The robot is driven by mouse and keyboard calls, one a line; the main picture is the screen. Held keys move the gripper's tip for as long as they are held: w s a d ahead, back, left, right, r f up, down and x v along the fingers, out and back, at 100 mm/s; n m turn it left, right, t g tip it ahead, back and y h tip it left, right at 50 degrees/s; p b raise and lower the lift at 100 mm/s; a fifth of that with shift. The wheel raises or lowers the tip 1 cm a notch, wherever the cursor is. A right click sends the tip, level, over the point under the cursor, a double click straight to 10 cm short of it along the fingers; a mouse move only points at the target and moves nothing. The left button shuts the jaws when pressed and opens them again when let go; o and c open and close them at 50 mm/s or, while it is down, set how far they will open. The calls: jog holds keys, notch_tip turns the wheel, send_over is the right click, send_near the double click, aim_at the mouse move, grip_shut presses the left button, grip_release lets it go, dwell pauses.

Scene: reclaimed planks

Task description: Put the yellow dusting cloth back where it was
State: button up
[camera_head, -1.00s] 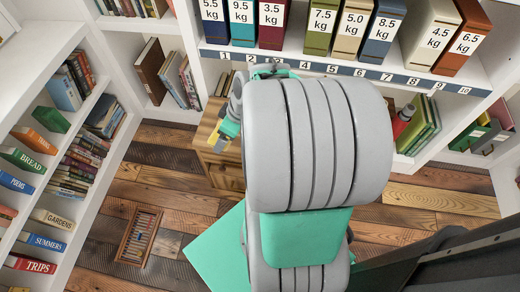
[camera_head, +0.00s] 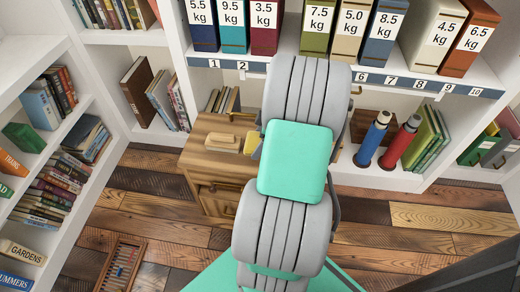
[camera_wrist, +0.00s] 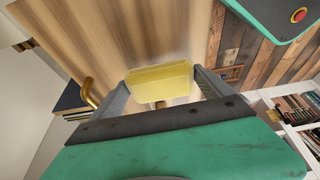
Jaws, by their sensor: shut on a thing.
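The yellow dusting cloth (camera_wrist: 160,82) is a folded, block-like bundle between the two fingers of my gripper (camera_wrist: 163,90) in the wrist view. The fingers are shut on its two sides. In the head view a small piece of the yellow cloth (camera_head: 249,143) shows beside my gripper (camera_head: 257,150), over the right part of the wooden cabinet's top (camera_head: 205,155). My arm hides most of the gripper there. I cannot tell whether the cloth touches the wood.
A tan block (camera_head: 222,141) lies on the cabinet top, left of the cloth. Blue (camera_head: 372,138) and red (camera_head: 398,143) bottles stand at right, below a shelf of weight-labelled binders (camera_head: 350,30). An abacus (camera_head: 120,265) lies on the plank floor. Bookshelves line the left.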

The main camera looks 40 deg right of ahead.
jog(key=shift+w+d+f+b, duration=0.15)
jog(key=shift+f+b, duration=0.3)
jog(key=shift+f, duration=0.5)
jog(key=shift+d+f+b, duration=0.15)
jog(key=shift+f+b, duration=0.3)
jog(key=shift+f, duration=0.45)
jog(key=shift+f, duration=0.2)
jog(key=o, duration=1.3)
jog(key=shift+o, duration=0.2)
jog(key=shift+r, duration=0.1)
